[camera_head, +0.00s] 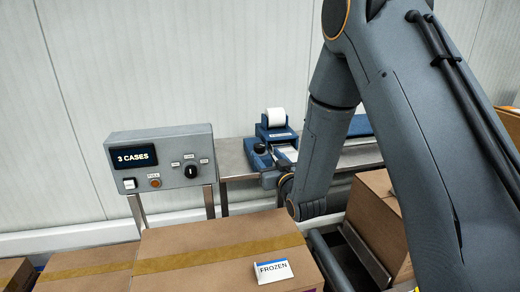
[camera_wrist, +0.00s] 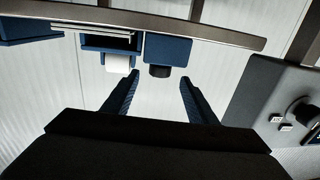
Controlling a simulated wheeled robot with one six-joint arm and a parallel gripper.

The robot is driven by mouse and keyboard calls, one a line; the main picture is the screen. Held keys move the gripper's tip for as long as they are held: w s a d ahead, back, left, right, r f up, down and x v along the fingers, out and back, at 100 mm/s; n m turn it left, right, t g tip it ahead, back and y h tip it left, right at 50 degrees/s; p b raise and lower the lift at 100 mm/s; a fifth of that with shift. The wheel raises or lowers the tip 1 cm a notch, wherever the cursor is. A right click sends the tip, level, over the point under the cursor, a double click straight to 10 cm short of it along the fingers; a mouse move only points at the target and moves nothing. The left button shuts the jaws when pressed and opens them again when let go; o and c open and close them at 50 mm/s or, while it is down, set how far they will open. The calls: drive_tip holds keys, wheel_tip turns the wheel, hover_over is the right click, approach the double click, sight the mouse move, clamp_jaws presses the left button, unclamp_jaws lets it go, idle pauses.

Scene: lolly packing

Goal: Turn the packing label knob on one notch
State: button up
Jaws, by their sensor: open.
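The packing label knob (camera_head: 190,171) is a black dial on the grey control box (camera_head: 122,151), with small white labels around it. Its pointer seems to stand roughly upright. My gripper (camera_head: 262,163) is to the right of the box, in front of the label printer (camera_head: 277,128), and apart from the knob. In the wrist view, my gripper (camera_wrist: 157,82) is open, with nothing between its two dark blue fingers. The knob (camera_wrist: 303,111) shows at the right edge there, partly cut off, beside white labels.
The box has a display (camera_head: 134,157) reading "3 CASES", a white switch (camera_head: 129,184) and an orange button (camera_head: 155,183). A steel bench (camera_head: 235,160) carries the printer. A taped carton (camera_head: 190,250) with a FROZEN label stands in front. Another carton (camera_head: 375,225) is partly behind my arm.

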sight(257, 149)
drive_tip(key=shift+p+x, duration=0.35)
drive_tip(key=shift+x, duration=3.5)
drive_tip(key=c, duration=1.1)
drive_tip(key=shift+o, duration=0.2)
drive_tip(key=shift+m+h, duration=0.3)
drive_tip(key=shift+h, duration=0.2)
drive_tip(key=m+t+h, duration=0.1)
drive_tip(key=m+h, duration=0.2)
drive_tip(key=h, duration=0.1)
drive_tip(key=shift+a+h, duration=0.15)
drive_tip(key=shift+h, duration=0.25)
drive_tip(key=shift+r+m+g+h, duration=0.1)
drive_tip(key=shift+m+g+h, duration=0.15)
drive_tip(key=shift+m+h, duration=1.4)
drive_tip(key=shift+m+g+h, duration=0.25)
drive_tip(key=shift+m+h, duration=0.7)
drive_tip(key=shift+h, duration=1.3)
